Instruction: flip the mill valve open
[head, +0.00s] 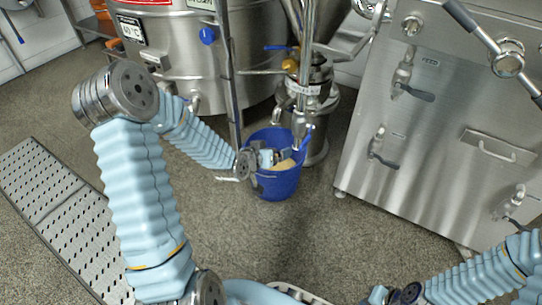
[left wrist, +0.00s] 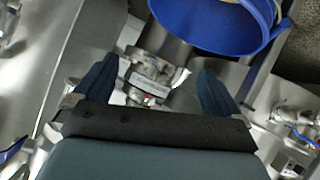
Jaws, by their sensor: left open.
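The mill (head: 318,100) is a steel unit with pipework, standing behind the blue bucket (head: 274,187). A blue lever (head: 279,48) sits beside a yellow fitting on its upper pipe. A smaller blue handle (head: 308,131) sits by the thin pipe that ends over the bucket; I cannot tell which is the mill valve. My left gripper (head: 281,156) is at the bucket's mouth, in front of the mill, apart from both handles. In the left wrist view its dark fingers (left wrist: 156,88) are spread and empty, with steel fittings behind them. My right gripper is at the lower edge, its fingers not showing.
A large steel tank (head: 180,60) stands at the back left. A steel cabinet (head: 430,130) with handles and valves fills the right. A perforated platform (head: 60,215) lies at the left. The floor in front of the bucket is clear. The bucket (left wrist: 215,22) also shows in the left wrist view.

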